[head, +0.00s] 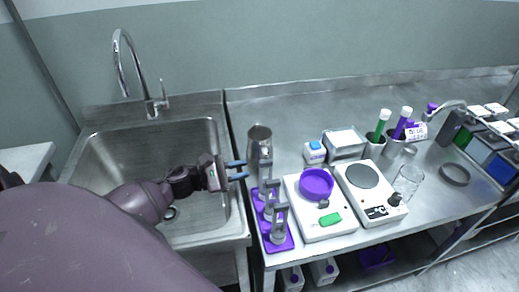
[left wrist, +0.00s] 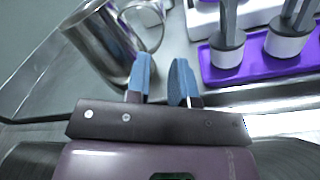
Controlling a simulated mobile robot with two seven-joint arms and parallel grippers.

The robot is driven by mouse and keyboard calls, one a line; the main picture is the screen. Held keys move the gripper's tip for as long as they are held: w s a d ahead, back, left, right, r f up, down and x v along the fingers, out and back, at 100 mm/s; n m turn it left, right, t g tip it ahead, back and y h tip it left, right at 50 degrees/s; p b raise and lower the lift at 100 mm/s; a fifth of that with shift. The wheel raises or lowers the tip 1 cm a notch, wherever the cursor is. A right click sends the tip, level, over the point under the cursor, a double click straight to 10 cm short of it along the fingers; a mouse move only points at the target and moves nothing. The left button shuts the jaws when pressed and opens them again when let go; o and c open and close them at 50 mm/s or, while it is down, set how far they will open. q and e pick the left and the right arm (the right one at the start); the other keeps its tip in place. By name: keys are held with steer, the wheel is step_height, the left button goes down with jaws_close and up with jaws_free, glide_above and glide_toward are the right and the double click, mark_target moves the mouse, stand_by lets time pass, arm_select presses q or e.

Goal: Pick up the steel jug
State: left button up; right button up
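The steel jug (head: 259,145) stands upright on the steel counter, just right of the sink, behind the purple tray. In the left wrist view the jug (left wrist: 104,42) is at the upper left, with its handle (left wrist: 148,24) on its right side. My left gripper (head: 238,170) is over the sink's right edge, its blue fingers pointing right, close to the jug's lower left. In the left wrist view the left gripper (left wrist: 161,82) is open, with nothing between its fingers, and the handle lies just beyond them. My right gripper is not in view.
A purple tray (head: 287,243) with several grey-handled weights stands in front of the jug. Two scales (head: 325,226) (head: 372,205), one with a purple bowl (head: 316,183), fill the counter to the right. The sink (head: 150,150) is at the left.

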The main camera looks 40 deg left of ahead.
mark_target(260, 147)
arm_select(q)
steer(key=x, duration=0.2)
steer(key=p+x, duration=0.1)
steer(key=x, duration=0.1)
steer(key=shift+d+r, duration=0.15)
steer(key=shift+r, duration=0.25)
steer(key=shift+w+d+f, duration=0.15)
steer(key=shift+w+d, duration=0.2)
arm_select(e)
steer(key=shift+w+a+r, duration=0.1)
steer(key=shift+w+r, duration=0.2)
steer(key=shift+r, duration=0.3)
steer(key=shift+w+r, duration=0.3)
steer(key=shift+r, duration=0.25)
arm_select(q)
steer(key=shift+c, duration=0.3)
jaws_close()
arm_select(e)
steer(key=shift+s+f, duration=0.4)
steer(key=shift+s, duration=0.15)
